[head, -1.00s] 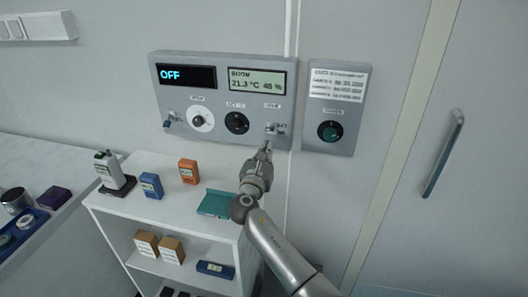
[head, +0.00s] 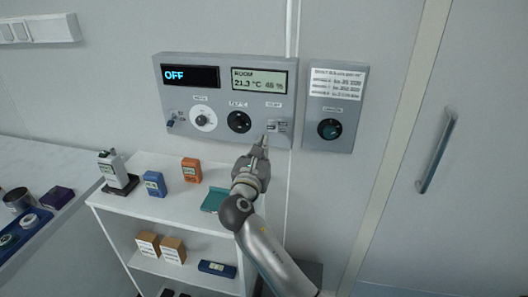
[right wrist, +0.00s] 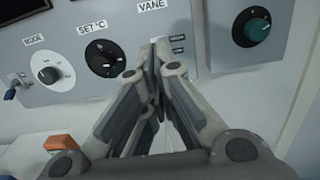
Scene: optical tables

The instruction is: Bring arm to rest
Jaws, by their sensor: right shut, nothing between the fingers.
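My right gripper (head: 262,143) is shut and empty. Its fingertips are just below and in front of the right part of the grey wall control panel (head: 190,100), near the switch (head: 271,127) under the right-hand label. In the right wrist view the closed fingers (right wrist: 154,50) cover part of the area under the VANE label (right wrist: 152,5). I cannot tell whether the tips touch the panel. My right arm reaches up from the bottom of the head view. My left gripper is not in view.
A white shelf (head: 150,213) stands below the panel, bearing an orange device (head: 191,170), a blue device (head: 154,184) and a teal item (head: 212,201). A smaller panel (head: 345,120) with a dark green knob (head: 329,129) is to the right. A door handle (head: 437,152) is farther right.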

